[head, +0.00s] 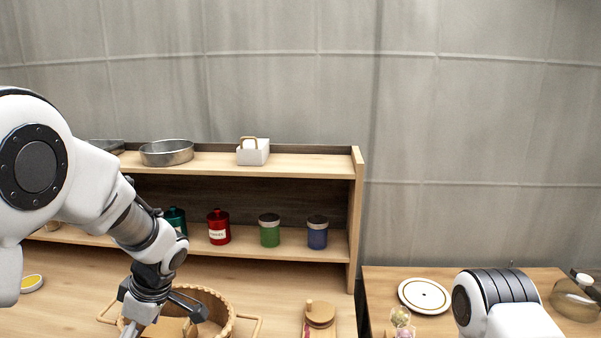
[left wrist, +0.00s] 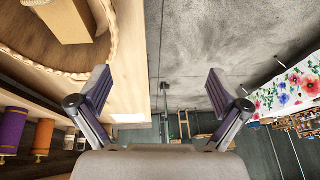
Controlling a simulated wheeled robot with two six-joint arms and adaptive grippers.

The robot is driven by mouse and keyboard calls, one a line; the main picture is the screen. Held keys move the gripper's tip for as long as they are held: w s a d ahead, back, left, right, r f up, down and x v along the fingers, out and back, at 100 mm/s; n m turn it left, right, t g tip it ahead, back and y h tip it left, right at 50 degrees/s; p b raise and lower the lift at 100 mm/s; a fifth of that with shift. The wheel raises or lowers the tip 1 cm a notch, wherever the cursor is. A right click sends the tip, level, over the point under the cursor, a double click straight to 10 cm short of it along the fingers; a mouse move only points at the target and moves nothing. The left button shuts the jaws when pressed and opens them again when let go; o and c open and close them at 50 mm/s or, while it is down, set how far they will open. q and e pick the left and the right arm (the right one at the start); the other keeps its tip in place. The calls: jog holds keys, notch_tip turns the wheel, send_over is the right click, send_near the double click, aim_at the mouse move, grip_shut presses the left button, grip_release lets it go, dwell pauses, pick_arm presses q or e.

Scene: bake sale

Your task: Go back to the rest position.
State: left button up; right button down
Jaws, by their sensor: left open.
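My left gripper (head: 162,318) hangs low at the bottom left of the head view, over the near side of a round wicker basket (head: 229,305). In the left wrist view its two fingers (left wrist: 158,90) are wide apart with nothing between them. Part of the basket's woven rim also shows at the upper left there. A link of my right arm shows at the bottom right of the head view; the right gripper is outside the frame.
A wooden shelf (head: 357,200) holds a round metal pan (head: 167,153), a white box (head: 253,156) and several canisters, including a red one (head: 219,231). A wooden item (head: 320,315) lies right of the basket. A white plate (head: 424,296) sits on the right table.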

pick_arm(q)
jog(key=s+f+g+h+b, duration=0.1)
jog(key=s+f+g, duration=0.1)
jog(key=s+f, duration=0.45)
jog(key=s+d+f+m+g+b, duration=0.1)
jog(key=s+f+g, duration=0.15)
jog(key=f, duration=0.75)
jog(key=s+f+g+h+b, duration=0.1)
jog(key=s+f, duration=0.5)
jog(key=f, duration=0.2)
jog(key=s+d+f+m+t+h+b, duration=0.2)
jog(key=s+d+f+m+h, duration=0.15)
jog(key=s+f+m, duration=1)
jog(key=w+t, duration=0.1)
jog(key=t, duration=0.1)
jog(key=w+r+m+t+y, duration=0.1)
jog(key=w, duration=0.1)
jog(key=shift+w+a+t, duration=0.15)
jog(key=shift+t, duration=0.2)
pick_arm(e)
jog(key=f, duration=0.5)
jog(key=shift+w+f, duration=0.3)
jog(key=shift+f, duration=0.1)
